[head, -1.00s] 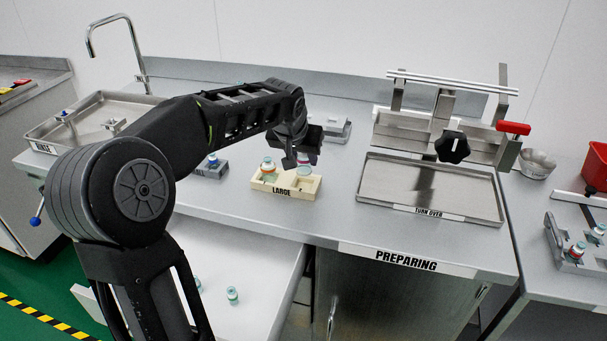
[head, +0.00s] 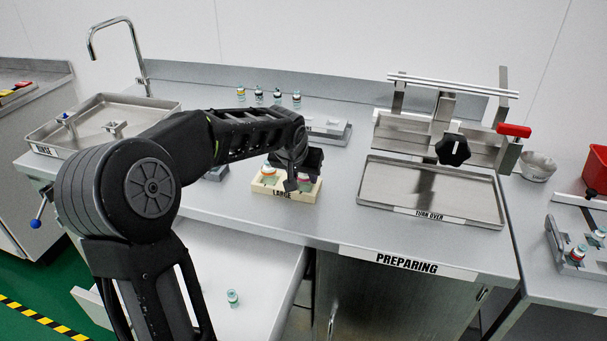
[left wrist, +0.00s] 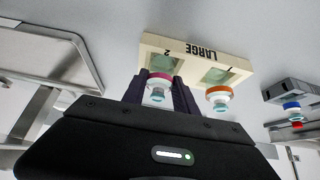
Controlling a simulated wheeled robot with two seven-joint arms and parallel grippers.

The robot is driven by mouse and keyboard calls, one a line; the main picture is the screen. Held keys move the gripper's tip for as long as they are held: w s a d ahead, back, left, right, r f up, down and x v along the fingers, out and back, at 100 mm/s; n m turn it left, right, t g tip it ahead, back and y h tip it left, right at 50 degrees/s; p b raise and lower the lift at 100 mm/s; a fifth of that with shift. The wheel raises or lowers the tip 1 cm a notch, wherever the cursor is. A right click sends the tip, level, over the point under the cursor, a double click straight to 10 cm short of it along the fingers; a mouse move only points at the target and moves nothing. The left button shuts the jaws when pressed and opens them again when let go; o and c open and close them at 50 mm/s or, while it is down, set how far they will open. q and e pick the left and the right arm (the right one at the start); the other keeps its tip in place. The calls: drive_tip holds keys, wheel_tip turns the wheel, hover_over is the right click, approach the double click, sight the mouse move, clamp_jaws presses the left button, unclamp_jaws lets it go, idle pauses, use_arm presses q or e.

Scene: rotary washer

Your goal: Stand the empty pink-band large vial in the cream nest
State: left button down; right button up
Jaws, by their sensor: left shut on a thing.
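The cream nest (head: 262,190), lettered LARGE, stands on the steel counter. It also shows upside down in the left wrist view (left wrist: 240,48), with squares numbered 1 and 2. My left gripper (head: 303,181) is over the nest's right compartment in the head view. It is shut on the pink-band large vial (left wrist: 160,77), which is upright between the fingers. The vial lines up with square 2; whether its base touches the nest floor is hidden. An orange-band vial (left wrist: 218,92) stands in the other compartment, also in the head view (head: 268,171). My right gripper is not in view.
A steel TURN OVER tray (head: 430,190) lies right of the nest, below a rack with a black knob (head: 452,148). Several small vials (head: 277,97) stand at the back. A grey block (head: 328,130) sits behind the nest. A vial (head: 232,297) stands on the lower white surface.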

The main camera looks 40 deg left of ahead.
use_arm(q)
drive_tip(key=shift+f, duration=0.2)
drive_tip(key=c, duration=1)
unclamp_jaws()
drive_tip(key=shift+o, duration=0.2)
drive_tip(key=shift+r, duration=0.1)
drive_tip(key=shift+r, duration=0.25)
drive_tip(key=v, duration=1.1)
drive_tip(key=shift+s+r, duration=0.3)
